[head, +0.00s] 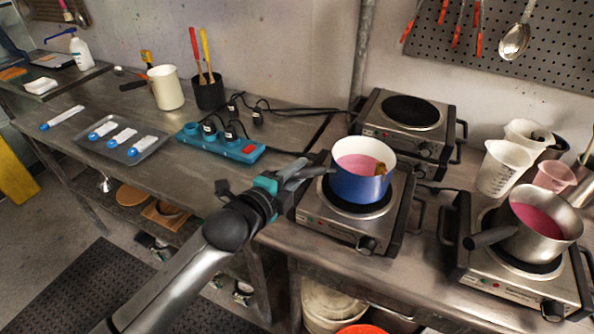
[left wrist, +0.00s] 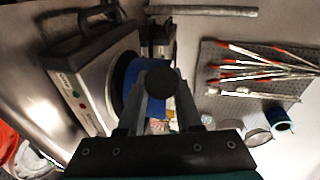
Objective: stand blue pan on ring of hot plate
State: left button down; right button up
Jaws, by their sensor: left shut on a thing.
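The blue pan (head: 357,188), with pink liquid and a brownish lump inside, is upright over the dark ring (head: 362,210) of the front-left hot plate (head: 332,229). A dark rim of the ring shows around its base; I cannot tell whether the pan touches it. My left gripper (head: 314,172) is at the pan's left side, shut on its handle. In the left wrist view the fingers (left wrist: 155,100) close around the dark handle, with the blue wall (left wrist: 130,78) beyond. My right gripper is not in view.
A second hot plate (head: 372,133) stands behind, its ring bare. A steel saucepan (head: 560,250) with pink liquid sits on the right hot plate (head: 500,284). White jugs (head: 500,170) stand behind it. A teal power strip (head: 222,143) and tray (head: 133,151) lie to the left.

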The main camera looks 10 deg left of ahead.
pick_arm(q)
jog(key=shift+r, duration=0.15)
jog(key=c, duration=0.5)
grip_release()
jog(key=shift+s+f, duration=0.1)
jog(key=shift+f, duration=0.45)
jog(key=v, duration=1.5)
jog(key=shift+r+p, duration=0.4)
jog(key=shift+a, duration=0.1)
